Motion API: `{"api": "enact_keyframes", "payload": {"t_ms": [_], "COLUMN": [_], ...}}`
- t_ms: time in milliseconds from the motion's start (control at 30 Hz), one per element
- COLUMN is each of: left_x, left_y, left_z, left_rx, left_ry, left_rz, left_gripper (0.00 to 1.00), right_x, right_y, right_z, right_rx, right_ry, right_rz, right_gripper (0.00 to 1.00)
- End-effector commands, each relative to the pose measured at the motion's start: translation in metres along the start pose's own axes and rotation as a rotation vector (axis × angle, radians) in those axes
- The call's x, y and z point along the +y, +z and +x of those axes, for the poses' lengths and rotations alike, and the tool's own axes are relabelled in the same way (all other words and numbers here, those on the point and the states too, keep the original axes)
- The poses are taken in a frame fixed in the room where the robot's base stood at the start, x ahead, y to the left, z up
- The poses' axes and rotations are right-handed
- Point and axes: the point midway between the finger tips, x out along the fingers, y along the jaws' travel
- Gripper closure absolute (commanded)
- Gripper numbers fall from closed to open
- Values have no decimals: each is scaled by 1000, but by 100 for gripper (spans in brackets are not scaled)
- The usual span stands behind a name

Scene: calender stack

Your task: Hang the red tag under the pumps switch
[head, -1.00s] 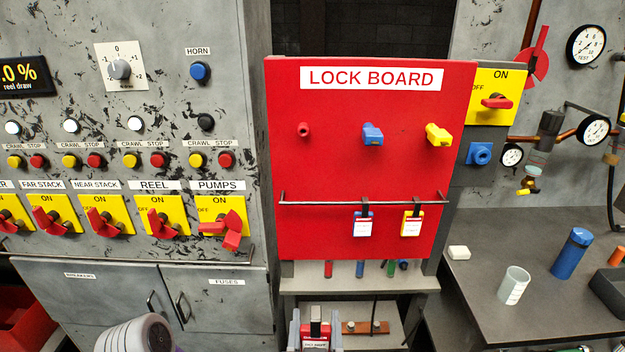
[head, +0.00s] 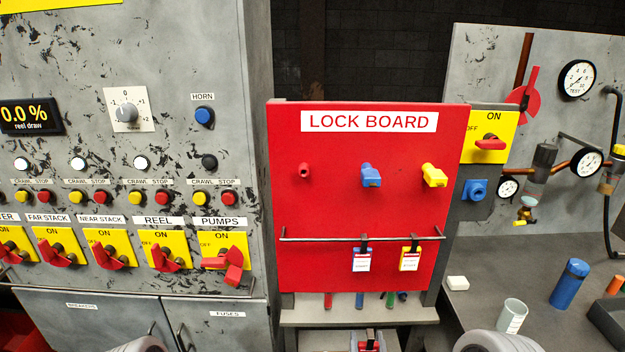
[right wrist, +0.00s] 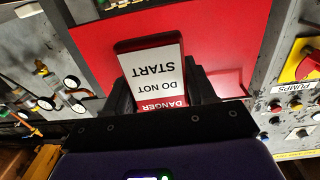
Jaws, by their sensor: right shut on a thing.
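The pumps switch (head: 222,256) is a yellow plate with a red handle, under the PUMPS label on the grey cabinet. A red block, apparently a padlock, hangs at its handle (head: 233,273). The switch also shows at the right edge of the right wrist view (right wrist: 302,62). My right gripper (head: 367,343) is at the bottom of the head view, below the lock board and right of the switch. It is shut on the red tag (right wrist: 155,78), whose white face reads DANGER DO NOT START, upside down in the right wrist view. My left gripper is out of view.
The red lock board (head: 330,210) stands right of the cabinet. Its rail (head: 320,239) carries a blue tag (head: 362,260) and a yellow tag (head: 410,259). Blue (head: 371,176) and yellow (head: 434,175) locks are above. A cup (head: 511,316) and blue bottle (head: 570,283) stand on the right bench.

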Motion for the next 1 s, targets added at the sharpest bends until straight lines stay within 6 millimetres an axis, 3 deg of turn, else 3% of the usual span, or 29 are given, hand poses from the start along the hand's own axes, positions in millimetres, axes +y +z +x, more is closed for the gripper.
{"api": "enact_keyframes", "payload": {"t_ms": [100, 300, 1000], "left_x": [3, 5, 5], "left_y": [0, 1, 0], "left_z": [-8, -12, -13], "left_rx": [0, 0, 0], "left_ry": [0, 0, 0], "left_rz": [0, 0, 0], "left_gripper": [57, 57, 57], "right_x": [23, 42, 46], "right_y": [32, 60, 65], "right_z": [-3, -11, -14], "right_rx": [-10, -1, 3], "right_ry": [-10, -30, -35], "right_rz": [0, 0, -3], "right_gripper": [75, 75, 75]}}
